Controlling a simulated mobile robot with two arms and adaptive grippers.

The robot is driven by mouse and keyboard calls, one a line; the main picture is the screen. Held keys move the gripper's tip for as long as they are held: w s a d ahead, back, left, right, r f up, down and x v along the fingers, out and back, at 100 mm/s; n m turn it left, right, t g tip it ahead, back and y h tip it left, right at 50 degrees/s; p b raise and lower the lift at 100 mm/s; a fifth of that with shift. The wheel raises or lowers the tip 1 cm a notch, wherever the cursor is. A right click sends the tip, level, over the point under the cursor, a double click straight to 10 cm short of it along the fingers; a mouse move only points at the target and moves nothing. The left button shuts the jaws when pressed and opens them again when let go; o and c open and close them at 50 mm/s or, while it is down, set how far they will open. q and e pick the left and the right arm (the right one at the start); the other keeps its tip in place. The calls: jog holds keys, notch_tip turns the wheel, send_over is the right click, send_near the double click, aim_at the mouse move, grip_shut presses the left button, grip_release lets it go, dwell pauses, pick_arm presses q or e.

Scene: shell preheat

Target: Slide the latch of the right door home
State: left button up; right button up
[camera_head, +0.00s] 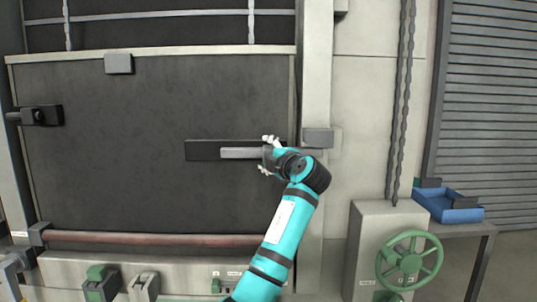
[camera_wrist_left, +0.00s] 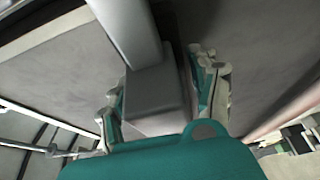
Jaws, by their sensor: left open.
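The right door's dark panel (camera_head: 110,150) fills the left and middle of the head view. Its latch is a light grey sliding bar (camera_head: 240,153) on a dark backing plate (camera_head: 202,150), near the panel's right edge. A grey block (camera_head: 318,137) sits on the frame post to the right. My left gripper (camera_head: 266,155) is at the bar's right end, one finger above and one below. In the left wrist view, a grey block-shaped handle (camera_wrist_left: 155,98) on the bar (camera_wrist_left: 128,32) lies between the open fingers. My wrist hides the bar's right end. My right gripper is out of view.
A pale frame post (camera_head: 316,60) stands right of the panel. Further right are a green handwheel (camera_head: 409,260) on a grey cabinet, hanging chains (camera_head: 402,100) and a blue tray (camera_head: 447,206) on a table. A dark clamp (camera_head: 42,116) is on the left.

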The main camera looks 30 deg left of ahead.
pick_arm(q)
jog(key=v, duration=1.1)
jog(key=shift+d, duration=0.35)
